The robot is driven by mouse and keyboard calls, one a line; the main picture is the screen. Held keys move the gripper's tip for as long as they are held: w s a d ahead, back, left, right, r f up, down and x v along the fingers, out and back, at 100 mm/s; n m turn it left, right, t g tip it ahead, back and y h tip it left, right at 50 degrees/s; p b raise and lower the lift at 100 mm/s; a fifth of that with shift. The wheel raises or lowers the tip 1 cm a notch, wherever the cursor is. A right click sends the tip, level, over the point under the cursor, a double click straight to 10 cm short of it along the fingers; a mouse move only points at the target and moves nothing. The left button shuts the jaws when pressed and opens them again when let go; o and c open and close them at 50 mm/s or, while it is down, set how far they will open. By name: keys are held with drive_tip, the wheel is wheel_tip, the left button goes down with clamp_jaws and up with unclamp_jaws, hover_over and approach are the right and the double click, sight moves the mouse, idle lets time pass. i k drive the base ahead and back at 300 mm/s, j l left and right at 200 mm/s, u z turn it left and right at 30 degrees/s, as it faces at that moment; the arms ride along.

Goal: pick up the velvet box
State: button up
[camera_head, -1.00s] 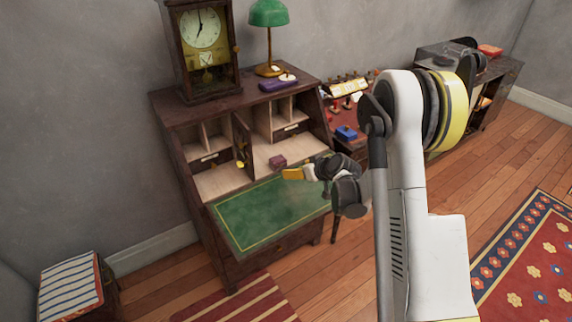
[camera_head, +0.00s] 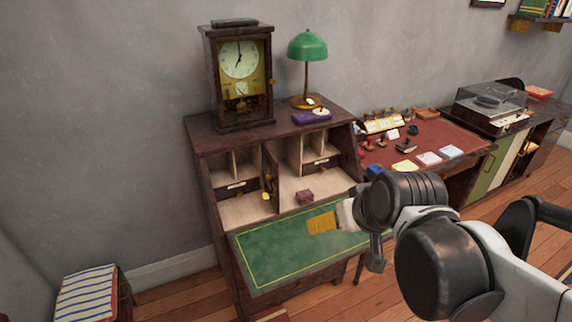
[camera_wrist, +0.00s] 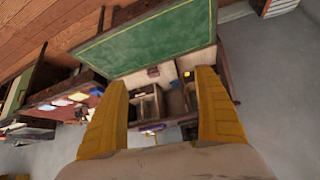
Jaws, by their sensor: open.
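A small dark maroon box (camera_head: 305,196), which looks like the velvet box, sits at the inner end of the open writing desk's green leaf (camera_head: 285,245), below the right-hand cubbyholes. It also shows in the wrist view (camera_wrist: 153,71), small and between my fingers in the picture. My gripper (camera_head: 322,223) has yellow fingers and is over the green leaf, nearer the camera than the box and apart from it. In the wrist view my gripper (camera_wrist: 162,79) is open with nothing between the fingertips.
A clock (camera_head: 239,75), a green lamp (camera_head: 307,46) and a purple item (camera_head: 311,117) stand on the desk top. A red-topped table (camera_head: 440,141) with several small items stands to the right.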

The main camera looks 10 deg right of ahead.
sight(306, 195)
drive_tip(key=i+l+u, duration=0.2)
drive_tip(key=i+l, duration=0.15)
drive_tip(key=l, duration=0.25)
drive_tip(key=i+l+u, duration=0.1)
drive_tip(key=l, duration=0.25)
drive_tip(key=i+l+u, duration=0.1)
drive_tip(key=i+l, duration=0.15)
drive_tip(key=i+l+u, duration=0.1)
drive_tip(key=l, duration=0.3)
drive_tip(key=i+l+u, duration=0.1)
drive_tip(key=l, duration=0.25)
drive_tip(key=i, duration=0.1)
